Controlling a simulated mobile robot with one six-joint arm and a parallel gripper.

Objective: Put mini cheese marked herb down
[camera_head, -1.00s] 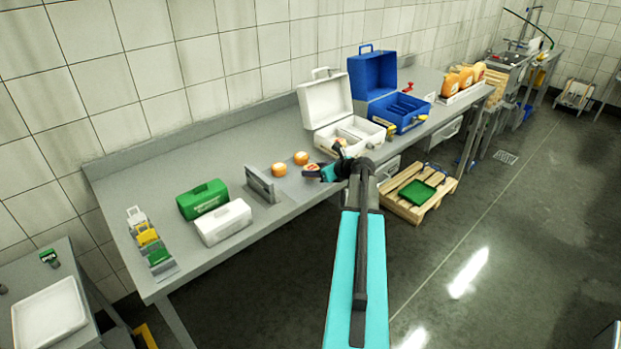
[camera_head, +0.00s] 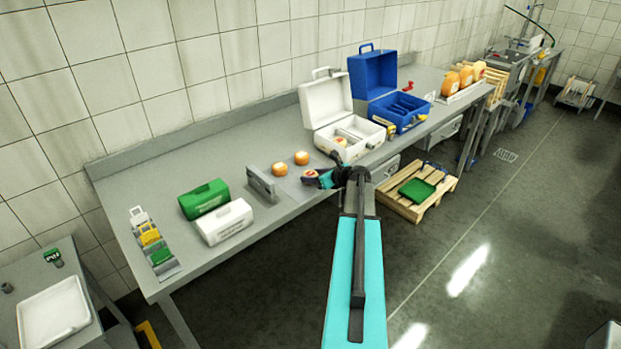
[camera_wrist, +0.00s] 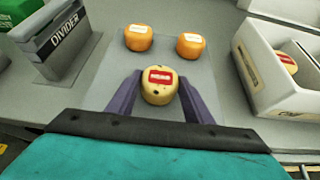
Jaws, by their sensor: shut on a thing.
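A small pale yellow cheese with a red label (camera_wrist: 159,87) sits between the two purple fingers of my gripper (camera_wrist: 155,98) in the wrist view. The label's print is too small to read. My gripper (camera_head: 312,178) is shut on this cheese, low over a light grey mat (camera_wrist: 95,85) near the table's front edge. I cannot tell whether the cheese touches the mat. Two orange mini cheeses with white labels, one left (camera_wrist: 138,38) and one right (camera_wrist: 190,45), stand on the mat just beyond it.
A grey divider (camera_wrist: 62,45) stands left of the mat. An open white case (camera_head: 340,120) holding a red-labelled cheese (camera_wrist: 288,64) is on the right, with an open blue case (camera_head: 385,95) beyond. Green (camera_head: 205,198) and white (camera_head: 224,222) closed boxes lie farther left.

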